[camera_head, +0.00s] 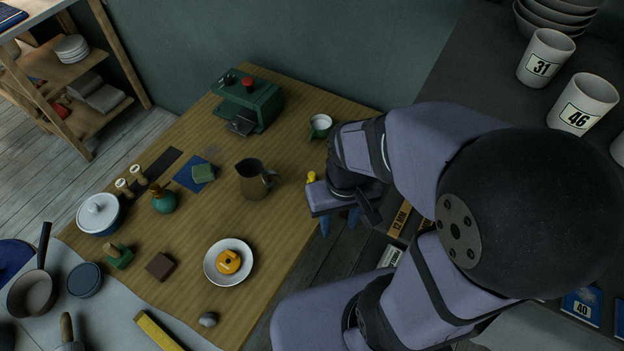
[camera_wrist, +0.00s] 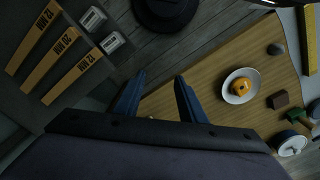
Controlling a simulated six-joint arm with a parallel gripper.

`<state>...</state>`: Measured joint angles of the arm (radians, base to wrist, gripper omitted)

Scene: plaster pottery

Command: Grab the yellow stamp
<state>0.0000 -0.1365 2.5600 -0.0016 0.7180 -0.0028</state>
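A yellow-orange piece with a rounded knob, which looks like the yellow stamp (camera_head: 229,262), sits in a white dish (camera_head: 211,271) near the front right part of the wooden table. The wrist view shows the yellow stamp (camera_wrist: 241,86) in its dish (camera_wrist: 227,97), right of the fingers. My gripper (camera_head: 340,222) hangs past the table's right edge, up and right of the dish. Its two blue fingers (camera_wrist: 157,88) are apart with nothing between them. A small yellow bit (camera_head: 312,176) shows beside my gripper; I cannot tell what it is.
A brown jug (camera_head: 254,184) and a green cup (camera_head: 320,126) stand near my gripper on the table (camera_head: 205,240). A brown block (camera_head: 160,266), a green stamp (camera_head: 118,256) and a grey stone (camera_head: 208,319) lie around the dish.

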